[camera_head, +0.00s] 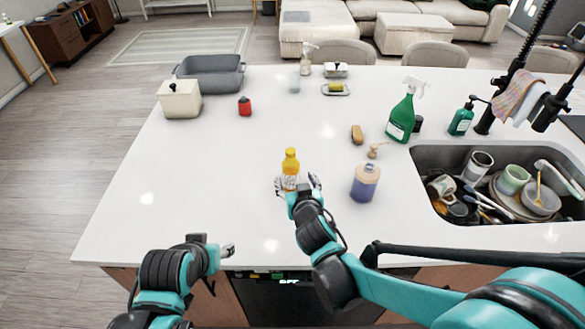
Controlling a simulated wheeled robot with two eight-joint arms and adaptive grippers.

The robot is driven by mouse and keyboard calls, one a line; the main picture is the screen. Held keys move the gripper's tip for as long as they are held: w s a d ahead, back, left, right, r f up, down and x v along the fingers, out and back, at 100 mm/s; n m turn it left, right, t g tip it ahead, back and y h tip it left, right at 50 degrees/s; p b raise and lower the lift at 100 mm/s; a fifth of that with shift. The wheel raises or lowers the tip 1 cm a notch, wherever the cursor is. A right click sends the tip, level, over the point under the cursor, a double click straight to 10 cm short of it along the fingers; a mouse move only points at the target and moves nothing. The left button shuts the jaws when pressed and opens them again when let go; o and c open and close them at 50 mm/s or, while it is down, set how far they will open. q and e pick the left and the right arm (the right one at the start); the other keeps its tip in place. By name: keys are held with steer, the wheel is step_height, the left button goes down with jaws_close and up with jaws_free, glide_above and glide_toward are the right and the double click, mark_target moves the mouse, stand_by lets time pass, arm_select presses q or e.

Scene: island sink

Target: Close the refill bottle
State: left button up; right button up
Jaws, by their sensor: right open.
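A small yellow-orange bottle (290,162), which looks like the refill bottle, stands upright near the middle front of the counter. Its top is yellow; I cannot tell whether that is a separate cap. My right gripper (298,184) is open at the bottle's lower part, with a finger to each side; contact cannot be told. A bottle with purple liquid (365,184) stands upright to the right. A tan pump head (376,151) shows just behind it and looks apart from it. My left gripper (215,246) is over the counter's front edge, away from the bottles; its opening is unclear.
A brown brush (357,134), a green spray bottle (402,116) and a green pump bottle (461,119) stand beyond the purple bottle. The sink (427,158) at right is full of dishes. A red jar (245,106) is farther back.

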steer(key=v, duration=0.3)
steer(key=shift+s+r+p, duration=0.1)
steer(key=shift+s+p, duration=0.1)
steer(key=shift+p, duration=0.1)
steer(key=s+d+m+g+h, duration=0.25)
steer(key=s+d, duration=0.45)
steer(key=d, duration=0.5)
steer(key=s+d+f+g, duration=0.1)
steer(key=s+d+g, duration=0.3)
steer(key=s, duration=0.6)
steer(key=shift+f+n, duration=0.15)
steer(key=shift+n, duration=0.2)
steer(key=shift+f, duration=0.1)
steer(key=shift+f, duration=0.1)
